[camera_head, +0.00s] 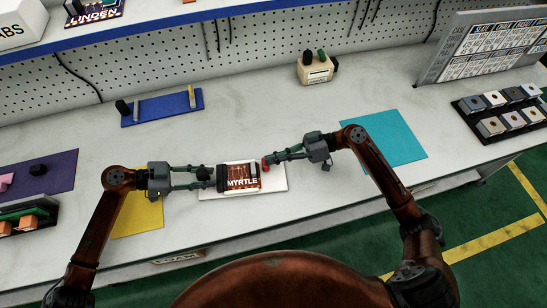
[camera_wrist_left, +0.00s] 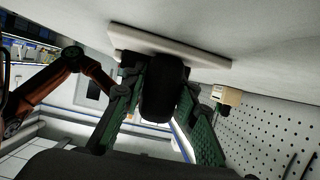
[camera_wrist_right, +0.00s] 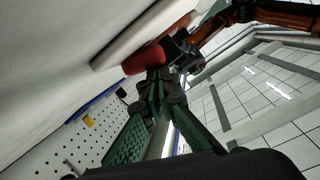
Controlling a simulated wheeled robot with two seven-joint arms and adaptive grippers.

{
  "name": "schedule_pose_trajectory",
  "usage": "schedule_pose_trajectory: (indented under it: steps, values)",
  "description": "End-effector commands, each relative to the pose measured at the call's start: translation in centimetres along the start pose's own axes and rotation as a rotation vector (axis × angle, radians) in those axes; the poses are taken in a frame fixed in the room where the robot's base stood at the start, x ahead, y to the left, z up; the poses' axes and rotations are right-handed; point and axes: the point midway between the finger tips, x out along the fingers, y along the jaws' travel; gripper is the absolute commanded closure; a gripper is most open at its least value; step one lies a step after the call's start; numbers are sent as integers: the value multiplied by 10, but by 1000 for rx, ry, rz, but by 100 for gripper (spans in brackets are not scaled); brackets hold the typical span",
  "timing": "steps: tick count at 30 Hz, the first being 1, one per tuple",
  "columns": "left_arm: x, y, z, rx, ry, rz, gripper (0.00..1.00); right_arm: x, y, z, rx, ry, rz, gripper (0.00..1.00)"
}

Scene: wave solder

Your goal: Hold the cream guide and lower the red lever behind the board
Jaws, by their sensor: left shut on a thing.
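The board marked MYRTLE (camera_head: 243,183) lies on a cream-white base (camera_head: 275,183) in front of me. My left gripper (camera_head: 211,180) is at the board's left end, shut on a black upright handle (camera_wrist_left: 160,88). That handle stands on the pale base (camera_wrist_left: 170,47) in the left wrist view. The red lever (camera_head: 266,163) is at the board's right end, and its rounded red end shows in the right wrist view (camera_wrist_right: 145,60). My right gripper (camera_head: 273,158) has its fingertips together (camera_wrist_right: 158,80), right at the red end; whether they touch is unclear.
A cream block (camera_head: 315,73) with dark and green knobs stands at the back. A blue fixture (camera_head: 160,109) is back left. A yellow mat (camera_head: 140,217) and cyan mat (camera_head: 385,140) lie at the sides. A black tray (camera_head: 503,115) of blocks is far right.

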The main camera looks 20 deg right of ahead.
Motion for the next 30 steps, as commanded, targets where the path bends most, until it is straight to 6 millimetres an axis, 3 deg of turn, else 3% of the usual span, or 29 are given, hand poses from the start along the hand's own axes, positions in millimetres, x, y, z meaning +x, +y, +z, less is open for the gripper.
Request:
schedule_pose_trajectory:
  steps: [2, 8, 12, 18, 24, 30]
  values:
    - [0, -3, 0, 1, 3, -9, 100, 1, -2, 2, 7, -14, -9, 100]
    - [0, -2, 0, 1, 2, -7, 100, -10, -4, -40, -7, -2, 1, 100]
    - [0, -2, 0, 0, 2, -6, 100, -47, -3, -36, 1, -1, 4, 100]
    - [0, -2, 0, 0, 1, -5, 100, -86, -4, -38, -2, 1, 3, 100]
    - [0, -1, 0, 0, 1, -4, 100, -106, -5, -39, -4, 3, 2, 100]
    - [0, -1, 0, 0, 1, -3, 100, -110, -5, -39, -5, 2, 1, 100]
